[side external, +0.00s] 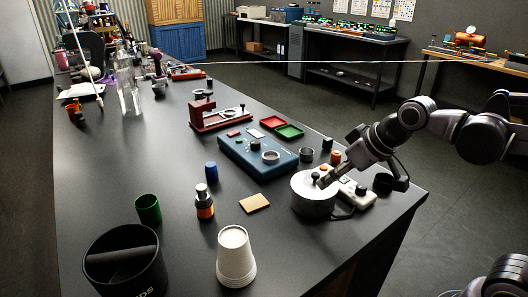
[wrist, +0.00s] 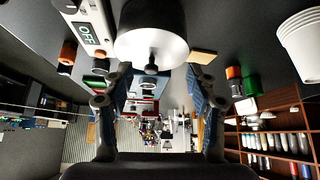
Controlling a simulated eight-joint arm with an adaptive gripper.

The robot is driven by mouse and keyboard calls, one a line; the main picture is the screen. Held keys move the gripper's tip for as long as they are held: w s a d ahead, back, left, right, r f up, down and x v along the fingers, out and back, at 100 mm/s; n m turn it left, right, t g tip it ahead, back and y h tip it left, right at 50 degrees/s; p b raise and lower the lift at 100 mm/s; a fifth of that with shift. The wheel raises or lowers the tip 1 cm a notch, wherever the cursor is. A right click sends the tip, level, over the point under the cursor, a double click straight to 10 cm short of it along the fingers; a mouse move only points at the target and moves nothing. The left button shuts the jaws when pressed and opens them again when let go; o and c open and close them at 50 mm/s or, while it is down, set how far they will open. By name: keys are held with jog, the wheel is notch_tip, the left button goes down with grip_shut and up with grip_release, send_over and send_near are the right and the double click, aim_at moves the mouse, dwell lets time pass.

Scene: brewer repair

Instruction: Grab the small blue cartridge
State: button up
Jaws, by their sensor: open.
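A small blue cartridge (side external: 211,172) stands upright on the dark table in the side external view, left of the blue box. I cannot make it out for sure in the wrist view. My gripper (side external: 322,181) is at the white round pot (side external: 313,200) near the table's right edge, well to the right of the cartridge. In the wrist view my gripper (wrist: 159,75) has its two fingers spread with nothing held between them. The pot (wrist: 150,45) and its dark knob show just beyond the fingertips; I cannot tell whether they touch.
A white device (side external: 356,193) is beside the pot. An orange-and-black bottle (side external: 204,203), a green cup (side external: 148,209), a tan pad (side external: 254,202) and stacked paper cups (side external: 235,255) surround the cartridge's front side. A blue box (side external: 257,153) and red stand (side external: 205,118) are behind.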

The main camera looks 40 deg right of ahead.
jog(key=w+a+r+n+y, duration=0.1)
jog(key=w+a+r, duration=0.15)
jog(key=w, duration=0.35)
jog(key=w+a+r+n, duration=0.1)
jog(key=w+a, duration=0.2)
jog(key=w, duration=0.4)
jog(key=n+g+y, duration=0.2)
jog(key=n, duration=0.1)
send_near(211, 164)
jog(key=a, duration=0.1)
jog(key=x, duration=0.5)
jog(key=shift+s+f, duration=0.2)
jog(key=shift+d+x, duration=0.2)
jog(key=shift+x, duration=1.1)
jog(key=shift+d+x, duration=0.25)
jog(key=shift+x, duration=1.05)
jog(key=shift+w, duration=0.15)
grip_shut()
